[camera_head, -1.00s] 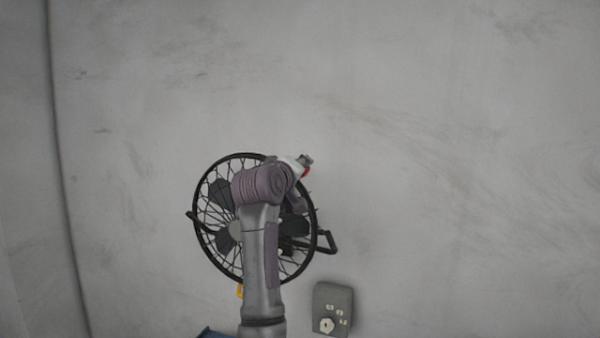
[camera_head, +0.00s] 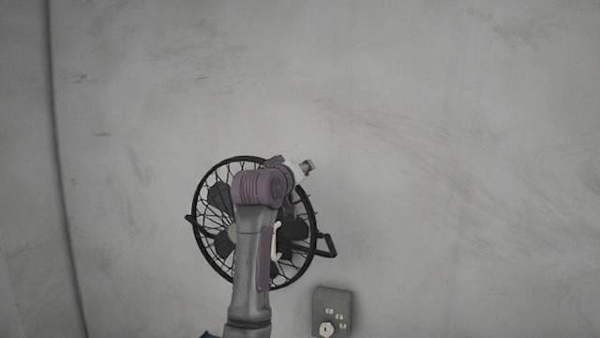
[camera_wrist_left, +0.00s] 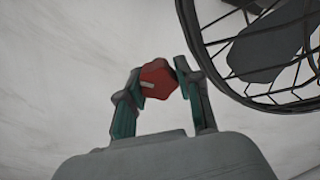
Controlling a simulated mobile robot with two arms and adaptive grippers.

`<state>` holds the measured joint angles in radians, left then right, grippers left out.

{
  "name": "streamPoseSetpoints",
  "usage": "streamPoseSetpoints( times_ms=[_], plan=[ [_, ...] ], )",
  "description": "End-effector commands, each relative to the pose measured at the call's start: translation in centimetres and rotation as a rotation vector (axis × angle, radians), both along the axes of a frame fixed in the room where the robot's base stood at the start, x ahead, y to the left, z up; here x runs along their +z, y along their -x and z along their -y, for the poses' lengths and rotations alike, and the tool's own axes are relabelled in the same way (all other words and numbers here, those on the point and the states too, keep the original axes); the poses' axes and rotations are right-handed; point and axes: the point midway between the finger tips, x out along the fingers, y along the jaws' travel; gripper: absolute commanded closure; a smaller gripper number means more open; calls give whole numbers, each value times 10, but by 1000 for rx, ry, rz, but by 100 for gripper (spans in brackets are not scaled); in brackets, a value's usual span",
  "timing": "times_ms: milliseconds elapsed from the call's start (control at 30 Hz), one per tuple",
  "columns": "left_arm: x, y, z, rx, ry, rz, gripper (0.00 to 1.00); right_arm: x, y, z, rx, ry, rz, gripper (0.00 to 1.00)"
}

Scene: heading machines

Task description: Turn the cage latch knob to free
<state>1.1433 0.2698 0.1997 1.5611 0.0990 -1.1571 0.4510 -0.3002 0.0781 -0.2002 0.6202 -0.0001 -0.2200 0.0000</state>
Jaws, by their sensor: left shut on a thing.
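The latch knob is red and lobed with a pale pointer mark; it shows in the left wrist view (camera_wrist_left: 158,80), between the green-grey fingers of my left gripper (camera_wrist_left: 155,82). The gripper is shut on the knob. In the head view only a sliver of red shows by the gripper (camera_head: 307,167) at the upper right rim of the black fan cage (camera_head: 197,228). My arm covers the middle of the cage. The latch itself is hidden. My right gripper is not in view.
A grey control box (camera_head: 333,301) with a white dial is at the bottom, right of the fan. A black bracket (camera_head: 328,243) sticks out at the cage's right. The pale wall (camera_head: 450,150) is bare to the right. In the wrist view the cage rim (camera_wrist_left: 215,82) passes close by the right finger.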

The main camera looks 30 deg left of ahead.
Motion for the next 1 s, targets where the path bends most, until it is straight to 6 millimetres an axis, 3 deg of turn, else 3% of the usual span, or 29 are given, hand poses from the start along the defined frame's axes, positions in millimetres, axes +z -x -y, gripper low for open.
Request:
streamPoseSetpoints(
  times_ms=[133,167,300,700,1000],
  plan=[
    [-2,-1,0,-1,0,-5,100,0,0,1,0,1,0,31],
    [-2,-1,0,-1,0,-5,64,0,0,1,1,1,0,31],
    [-2,0,0,0,0,-5,40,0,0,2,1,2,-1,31],
    [0,6,1,0,0,0,39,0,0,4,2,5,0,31],
    [0,61,15,0,-1,2,39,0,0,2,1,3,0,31]
  ],
)
